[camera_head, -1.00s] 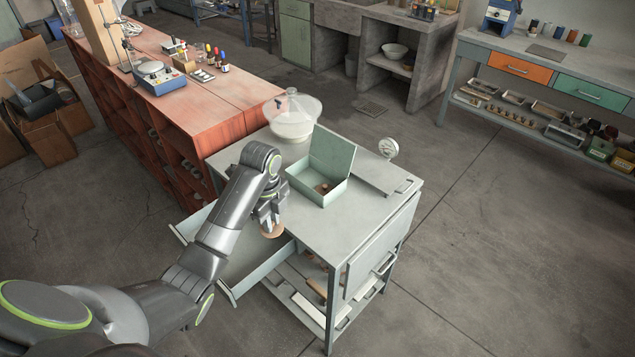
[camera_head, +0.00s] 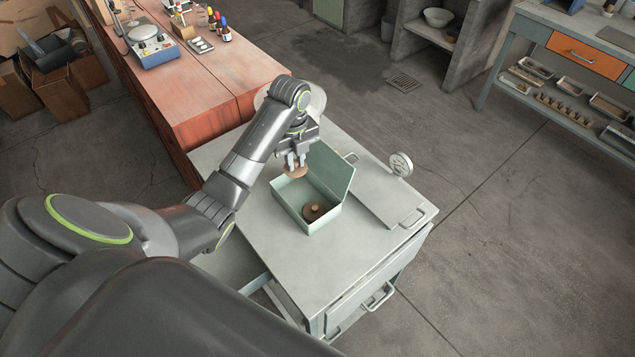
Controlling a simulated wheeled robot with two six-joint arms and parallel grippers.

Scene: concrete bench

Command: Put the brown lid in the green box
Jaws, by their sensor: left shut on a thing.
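The green box (camera_head: 291,217) stands on the grey cabinet top with its hinged cover raised at the right. A dark brown round piece with a knob (camera_head: 314,211) lies inside it. My left gripper (camera_head: 296,162) points down and is shut on a lighter brown round lid (camera_head: 297,172), held over the far left part of the box. The fingers hide part of this lid. My right gripper is not in view.
The grey cabinet top (camera_head: 262,250) is clear in front of the box. A flat plate with a handle (camera_head: 388,202) and a round dial (camera_head: 401,164) are to the right. A pale round bowl (camera_head: 317,98) is partly hidden behind my left arm. A reddish bench (camera_head: 205,95) stands at the back left.

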